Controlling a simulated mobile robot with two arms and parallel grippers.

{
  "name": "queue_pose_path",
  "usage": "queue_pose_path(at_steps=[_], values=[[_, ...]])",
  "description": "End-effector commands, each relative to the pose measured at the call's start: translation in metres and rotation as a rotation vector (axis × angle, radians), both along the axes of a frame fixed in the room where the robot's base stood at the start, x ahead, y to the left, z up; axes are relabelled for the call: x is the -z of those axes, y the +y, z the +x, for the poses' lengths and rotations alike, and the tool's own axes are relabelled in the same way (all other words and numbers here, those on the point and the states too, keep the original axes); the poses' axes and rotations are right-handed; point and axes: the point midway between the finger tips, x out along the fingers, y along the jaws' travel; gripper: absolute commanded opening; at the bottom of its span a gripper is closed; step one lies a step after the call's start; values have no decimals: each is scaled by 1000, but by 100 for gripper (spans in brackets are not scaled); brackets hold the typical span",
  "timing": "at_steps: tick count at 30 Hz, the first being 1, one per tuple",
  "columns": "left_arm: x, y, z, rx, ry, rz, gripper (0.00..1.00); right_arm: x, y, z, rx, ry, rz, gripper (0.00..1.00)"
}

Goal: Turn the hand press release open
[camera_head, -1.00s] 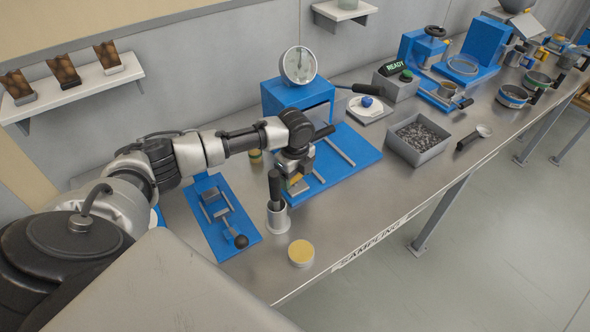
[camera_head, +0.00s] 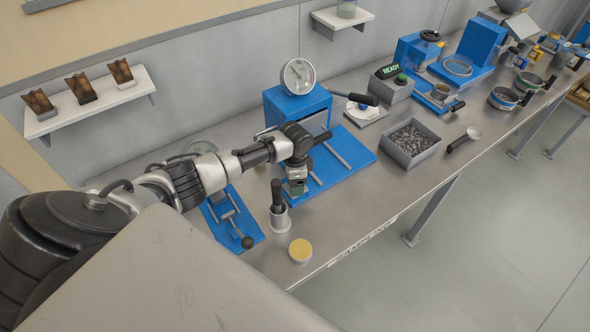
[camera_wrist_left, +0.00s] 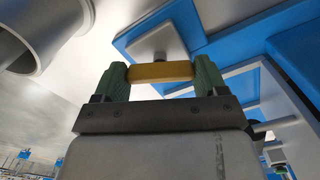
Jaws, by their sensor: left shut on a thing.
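The blue hand press (camera_head: 296,108), with a round dial on top and a black-handled lever, stands near the wall on a blue base plate (camera_head: 352,160). My left gripper (camera_head: 296,188) is low at the near left part of this plate. In the left wrist view its green fingertips (camera_wrist_left: 160,74) are shut on a yellow bar (camera_wrist_left: 158,72), which looks like the release. A grey block (camera_wrist_left: 156,44) on blue shows just beyond the bar. In the head view my wrist hides the bar. My right gripper is not in view.
A grey cup (camera_head: 280,217) with a black-handled tool stands close to my gripper, and a yellow-topped round tin (camera_head: 300,250) is nearer the bench edge. A blue fixture (camera_head: 232,218) lies left. A gravel tray (camera_head: 410,142) stands right.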

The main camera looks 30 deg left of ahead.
Motion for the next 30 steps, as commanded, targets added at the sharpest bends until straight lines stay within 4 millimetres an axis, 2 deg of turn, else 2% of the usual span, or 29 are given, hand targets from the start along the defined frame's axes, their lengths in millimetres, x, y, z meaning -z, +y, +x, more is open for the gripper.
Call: queue_pose_path(at_steps=[3, 15, 30], values=[[-4, 0, 1, -107, -1, 0, 49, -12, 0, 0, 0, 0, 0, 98], [-3, 1, 1, -373, -3, 0, 49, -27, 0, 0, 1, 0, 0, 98], [-2, 1, 2, -462, -6, 0, 49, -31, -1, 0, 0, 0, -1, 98]])
